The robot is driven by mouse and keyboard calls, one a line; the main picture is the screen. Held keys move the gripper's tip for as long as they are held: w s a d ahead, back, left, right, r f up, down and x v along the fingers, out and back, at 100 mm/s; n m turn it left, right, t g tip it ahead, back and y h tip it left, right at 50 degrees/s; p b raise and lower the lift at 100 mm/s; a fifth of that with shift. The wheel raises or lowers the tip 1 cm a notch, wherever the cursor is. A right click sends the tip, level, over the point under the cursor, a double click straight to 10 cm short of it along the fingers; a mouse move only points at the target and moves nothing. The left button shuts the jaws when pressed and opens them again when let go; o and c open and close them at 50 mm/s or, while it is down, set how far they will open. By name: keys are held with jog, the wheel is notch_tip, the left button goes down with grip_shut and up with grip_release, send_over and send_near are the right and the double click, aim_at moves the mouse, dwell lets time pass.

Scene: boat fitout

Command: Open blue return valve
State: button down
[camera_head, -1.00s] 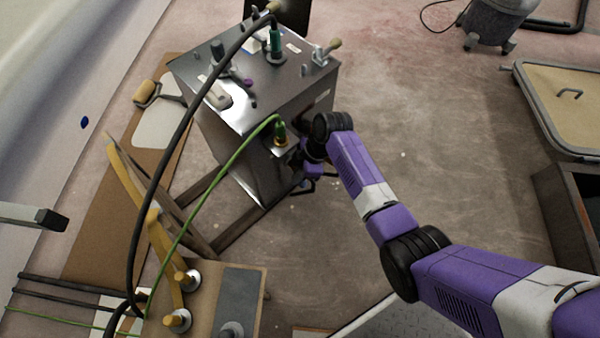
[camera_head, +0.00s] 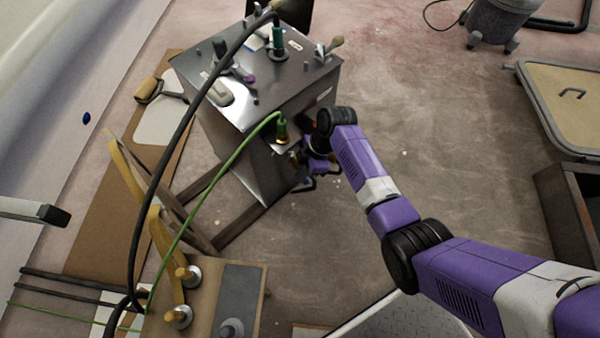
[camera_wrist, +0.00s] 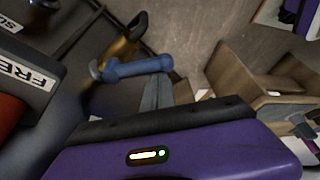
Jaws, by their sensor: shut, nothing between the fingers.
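The blue valve handle (camera_wrist: 140,67) shows in the wrist view as a short blue lever beside a brass fitting (camera_wrist: 122,48). It lies crosswise in the picture, its free end to the right. My gripper (camera_wrist: 158,88) is shut and empty. Its grey fingers end just below the outer half of the handle; I cannot tell if they touch it. In the head view my gripper (camera_head: 317,168) is low beside the right side of the metal cabinet (camera_head: 225,115), partly hidden by my arm. The blue handle cannot be made out there.
A label reading "FRE" (camera_wrist: 28,80) and a red part (camera_wrist: 9,116) are at the left of the wrist view. A green hose (camera_head: 220,165) and a black hose (camera_head: 165,175) run from the cabinet.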

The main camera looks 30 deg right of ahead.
jog(key=d+n, duration=0.1)
jog(key=d+n+g, duration=0.1)
jog(key=n, duration=0.1)
jog(key=shift+s, duration=0.35)
jog(key=shift+s+d, duration=0.1)
jog(key=shift+d, duration=0.55)
jog(key=shift+d, duration=0.15)
